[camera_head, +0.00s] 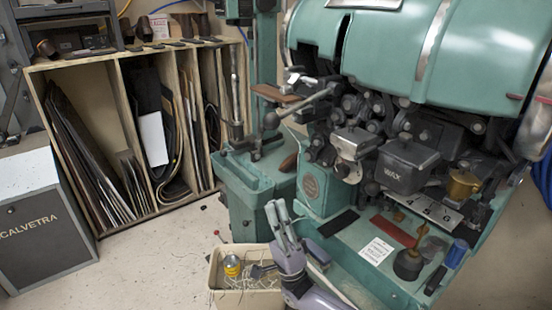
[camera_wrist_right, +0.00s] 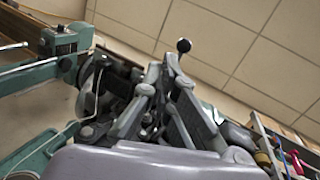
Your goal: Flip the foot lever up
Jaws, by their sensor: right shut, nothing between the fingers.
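The green sole stitcher (camera_head: 312,190) fills the right half of the head view. A lever (camera_head: 300,106) with a dark ball knob (camera_head: 271,120) juts from its front left and slopes down toward the knob. In the wrist view, a black ball knob (camera_wrist_right: 183,45) shows just beyond my fingertips against the ceiling; it appears to be the same knob. My right gripper (camera_head: 276,206) is shut and empty, pointing up, below the knob in the head view and apart from it. Its fingers also show in the wrist view (camera_wrist_right: 164,66). My left gripper is out of view.
The machine's green tray (camera_head: 345,250) holds a brush, a dark pot and a card. A wooden rack (camera_head: 112,100) of sheets and a grey cabinet (camera_head: 45,245) stand left. Floor between them is clear.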

